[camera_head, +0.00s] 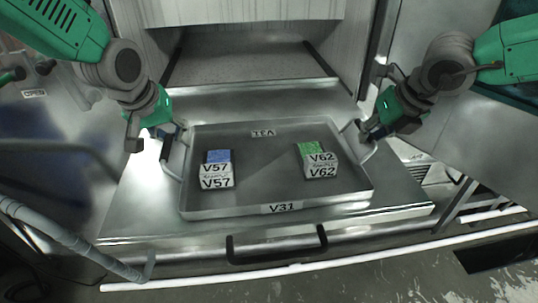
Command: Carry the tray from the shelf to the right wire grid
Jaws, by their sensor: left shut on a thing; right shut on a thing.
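The grey metal tray (270,185) shows in the middle of the head view, marked V31 on its near wall. Two labelled boxes stand in it: a blue-topped one marked V57 (216,170) on the left and a green-topped one marked V62 (318,161) on the right. My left gripper (160,135) is shut on the tray's left handle. My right gripper (369,133) is shut on the tray's right handle. The tray is over a shiny metal surface (135,215); I cannot tell whether it touches it. No wire grid can be made out clearly.
A black handle (277,247) sticks out at the front edge of the metal surface. Behind the tray is an open bay (250,62) with side walls. A pale rail (400,248) runs low across the front, above the grey floor (430,280).

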